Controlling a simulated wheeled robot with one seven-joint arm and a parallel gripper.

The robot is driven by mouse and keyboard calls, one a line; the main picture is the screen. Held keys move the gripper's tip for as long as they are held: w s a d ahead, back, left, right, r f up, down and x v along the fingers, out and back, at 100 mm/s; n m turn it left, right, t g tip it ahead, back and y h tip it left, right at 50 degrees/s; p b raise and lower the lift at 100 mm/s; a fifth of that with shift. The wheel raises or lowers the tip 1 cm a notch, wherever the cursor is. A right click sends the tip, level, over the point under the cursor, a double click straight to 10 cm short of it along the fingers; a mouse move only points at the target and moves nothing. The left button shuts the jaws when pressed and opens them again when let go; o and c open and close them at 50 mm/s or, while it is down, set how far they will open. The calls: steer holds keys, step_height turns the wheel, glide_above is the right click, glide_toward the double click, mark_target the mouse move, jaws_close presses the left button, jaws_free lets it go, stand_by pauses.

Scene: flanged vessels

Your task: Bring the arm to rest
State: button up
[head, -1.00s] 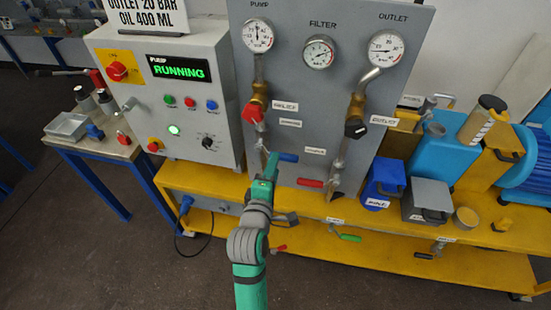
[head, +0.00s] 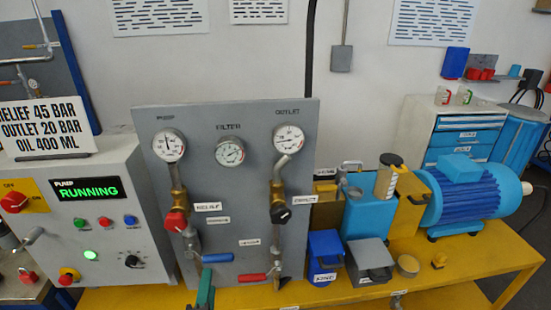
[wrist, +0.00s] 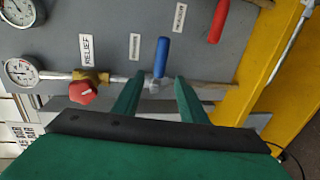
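In the wrist view, the two green fingers of my gripper (wrist: 157,88) stand apart with a clear gap between them. The blue lever handle (wrist: 162,56) is just beyond the fingertips, and part of its pipe shows in the gap. I see nothing held. In the head view, only a green piece of my arm (head: 205,291) shows at the bottom edge, below the blue handle (head: 217,258); the fingers cannot be made out there.
The grey gauge panel (head: 230,190) carries a red relief knob (head: 176,221), a black outlet knob (head: 280,214) and a red lever (head: 252,278). The control box (head: 90,225) reads RUNNING. The blue motor (head: 465,195) stands right on the yellow bench (head: 430,262).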

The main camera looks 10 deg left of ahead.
steer(key=s+d+f+m+h, duration=0.1)
steer(key=s+d+f+m, duration=1)
steer(key=s+d+f, duration=0.15)
steer(key=s+d+m+h, duration=0.3)
steer(key=s+d+m, duration=0.7)
steer(key=s, duration=0.6)
steer(key=shift+d+r, duration=0.15)
steer(key=shift+d, duration=0.4)
